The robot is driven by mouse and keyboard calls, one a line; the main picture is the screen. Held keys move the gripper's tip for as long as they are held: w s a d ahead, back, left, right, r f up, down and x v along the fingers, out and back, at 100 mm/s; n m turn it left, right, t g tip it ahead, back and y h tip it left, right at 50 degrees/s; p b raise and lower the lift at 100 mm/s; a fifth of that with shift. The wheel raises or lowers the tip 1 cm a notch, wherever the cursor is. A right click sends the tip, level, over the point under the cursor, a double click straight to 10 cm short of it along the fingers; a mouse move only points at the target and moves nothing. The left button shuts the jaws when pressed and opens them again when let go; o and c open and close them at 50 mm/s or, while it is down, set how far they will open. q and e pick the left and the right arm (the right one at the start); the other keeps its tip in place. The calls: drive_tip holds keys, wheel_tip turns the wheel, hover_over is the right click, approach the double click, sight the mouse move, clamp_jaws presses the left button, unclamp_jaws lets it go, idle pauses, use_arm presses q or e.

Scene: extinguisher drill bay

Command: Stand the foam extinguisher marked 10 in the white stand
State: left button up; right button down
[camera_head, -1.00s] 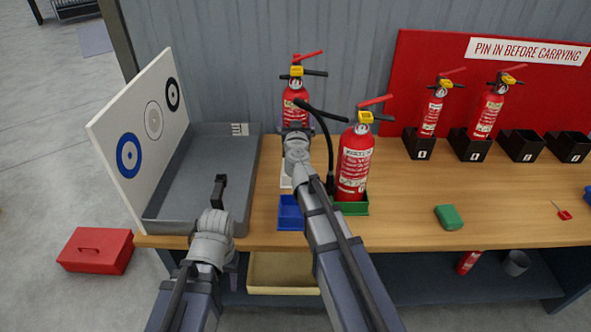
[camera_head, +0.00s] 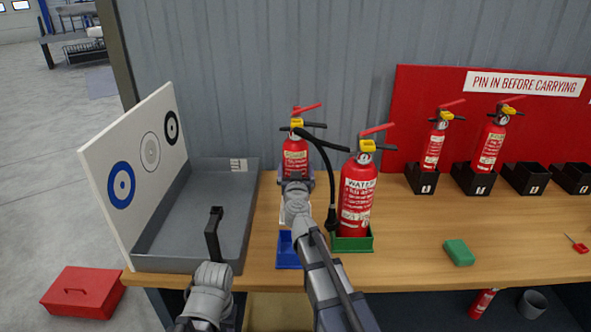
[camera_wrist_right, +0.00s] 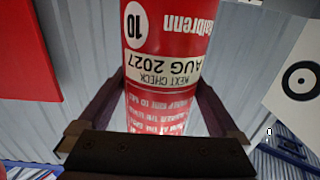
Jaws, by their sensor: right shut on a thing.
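The foam extinguisher (camera_head: 295,157) is red, with a cream band and a yellow-and-black top, and looks upright at the back of the bench. In the right wrist view its label (camera_wrist_right: 134,25) reads 10. My right gripper (camera_head: 296,184) is shut on its body, with a finger on each side. Only a sliver of the white stand (camera_head: 284,215) shows below my gripper. My arm hides the extinguisher's base, so I cannot tell whether it sits in the stand. My left gripper (camera_head: 214,232) is over the grey tray's front edge, away from the extinguishers; its jaw opening is unclear.
A water extinguisher (camera_head: 357,195) stands in the green stand (camera_head: 352,244), close right of my right arm. The blue stand (camera_head: 287,252) is in front. The grey tray (camera_head: 190,262) and target board (camera_head: 135,160) are left. A green block (camera_head: 459,253) lies right.

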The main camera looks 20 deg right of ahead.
drive_tip(key=shift+f+b, duration=1.6)
drive_tip(key=shift+f, duration=0.15)
drive_tip(key=shift+f+b, duration=0.4)
drive_tip(key=shift+f, duration=0.05)
drive_tip(key=shift+s, duration=0.1)
unclamp_jaws()
drive_tip(key=shift+f, duration=0.1)
